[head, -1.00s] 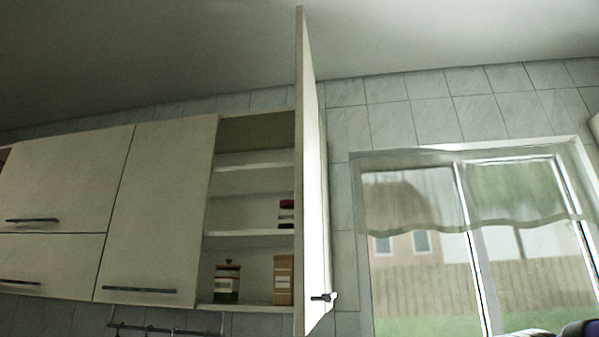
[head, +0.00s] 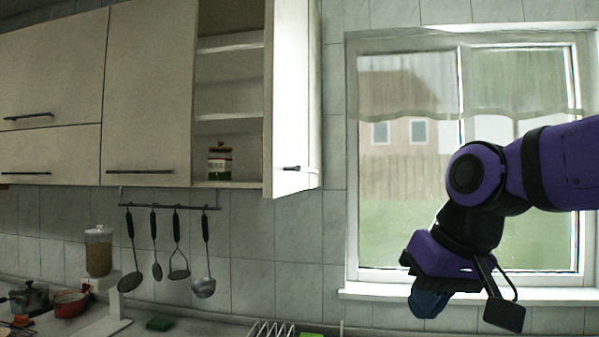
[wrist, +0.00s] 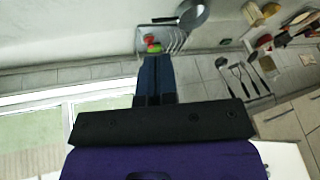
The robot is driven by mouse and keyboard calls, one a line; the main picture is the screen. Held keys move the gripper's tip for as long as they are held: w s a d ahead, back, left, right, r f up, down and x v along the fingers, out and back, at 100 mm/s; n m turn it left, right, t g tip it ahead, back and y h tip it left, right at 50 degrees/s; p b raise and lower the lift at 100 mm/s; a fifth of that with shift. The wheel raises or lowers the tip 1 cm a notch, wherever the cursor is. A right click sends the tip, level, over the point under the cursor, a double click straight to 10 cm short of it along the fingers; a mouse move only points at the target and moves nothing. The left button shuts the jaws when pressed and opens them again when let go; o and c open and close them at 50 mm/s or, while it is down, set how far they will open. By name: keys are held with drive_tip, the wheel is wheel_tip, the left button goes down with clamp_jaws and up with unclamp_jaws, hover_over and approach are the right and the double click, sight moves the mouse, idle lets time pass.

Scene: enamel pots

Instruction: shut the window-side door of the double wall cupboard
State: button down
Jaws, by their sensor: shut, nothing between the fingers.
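The double wall cupboard (head: 230,186) hangs left of the window. Its left door (head: 148,90) is shut. Its window-side door (head: 291,95) stands open, swung out towards me, with a dark bar handle (head: 291,168) near its lower edge. Through the gap I see shelves and a jar with a red-brown lid (head: 219,160). My gripper (head: 428,303) is in front of the window, low and to the right of the open door, not touching it. In the wrist view its blue fingers (wrist: 154,82) are together with nothing between them.
A utensil rail (head: 168,206) with several hanging tools is below the cupboard. A dish rack (head: 270,328) stands on the counter under the open door. Pots (head: 70,302) sit at the far left. The space between door and gripper looks clear.

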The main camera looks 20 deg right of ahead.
drive_tip(key=w+r+m+y, duration=0.2)
drive_tip(key=w+r+y, duration=0.1)
drive_tip(key=w+r, duration=0.6)
drive_tip(key=w+r+m+y, duration=0.2)
drive_tip(key=w+r+y, duration=0.2)
drive_tip(key=w+r, duration=0.55)
drive_tip(key=w+a+f, duration=0.3)
drive_tip(key=a+f, duration=0.1)
drive_tip(key=a, duration=0.6)
drive_tip(key=shift+w, duration=0.15)
drive_tip(key=shift+a+f, duration=0.1)
